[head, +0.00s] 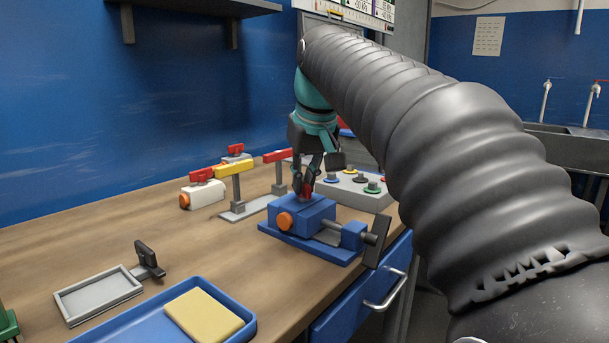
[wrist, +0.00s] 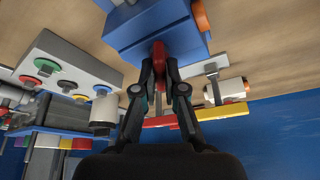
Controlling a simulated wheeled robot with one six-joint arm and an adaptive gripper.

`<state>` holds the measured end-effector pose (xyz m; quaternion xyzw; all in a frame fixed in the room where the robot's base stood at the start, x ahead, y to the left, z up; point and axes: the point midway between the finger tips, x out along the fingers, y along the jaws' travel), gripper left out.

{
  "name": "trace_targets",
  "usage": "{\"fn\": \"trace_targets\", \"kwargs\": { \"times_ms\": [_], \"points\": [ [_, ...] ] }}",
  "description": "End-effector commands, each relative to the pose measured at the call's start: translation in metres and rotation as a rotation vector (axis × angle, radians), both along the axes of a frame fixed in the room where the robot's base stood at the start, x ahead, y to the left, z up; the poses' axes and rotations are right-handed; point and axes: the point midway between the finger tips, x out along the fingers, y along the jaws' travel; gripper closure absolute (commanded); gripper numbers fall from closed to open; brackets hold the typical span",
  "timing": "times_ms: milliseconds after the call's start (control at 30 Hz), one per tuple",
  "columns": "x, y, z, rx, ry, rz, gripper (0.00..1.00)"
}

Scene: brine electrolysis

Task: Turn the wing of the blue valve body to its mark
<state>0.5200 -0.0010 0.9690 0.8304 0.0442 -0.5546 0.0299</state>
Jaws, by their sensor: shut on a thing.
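The blue valve body (head: 312,212) has an orange round end (head: 285,221) and sits on a blue vise-like base (head: 300,247) on the bench. My gripper (head: 306,182) points down over it, its fingers closed on the red wing (head: 307,190) on top. In the wrist view, the valve body (wrist: 150,28) is at the top, and my fingertips (wrist: 160,62) are on both sides of the red wing (wrist: 158,52). The fingers hide part of the wing. I cannot make out the mark or the wing's exact angle.
A white valve (head: 203,194) with a red wing lies behind left, near a stand with a yellow bar (head: 234,168). A grey button box (head: 352,194) stands behind right. A grey tray (head: 98,294) and a blue tray (head: 243,325) with a yellow block are in front left.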

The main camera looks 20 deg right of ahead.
Motion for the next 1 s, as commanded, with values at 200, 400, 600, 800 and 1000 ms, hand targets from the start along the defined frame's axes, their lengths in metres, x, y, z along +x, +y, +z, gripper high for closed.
{"fn": "trace_targets", "kwargs": {
  "times_ms": [200,400,600,800,1000],
  "points": [
    [0.0003,0.0022,0.0001,-0.001,0.000,-0.201,1.00],
    [0.0007,0.0029,-0.0002,-0.001,0.000,-0.391,1.00],
    [0.0014,0.0041,-0.0004,-0.001,0.000,-0.581,1.00],
    [0.0018,0.0045,-0.0007,-0.001,0.000,-0.758,1.00],
    [0.0020,0.0043,-0.0005,-0.001,0.000,-0.903,1.00]
  ]
}}
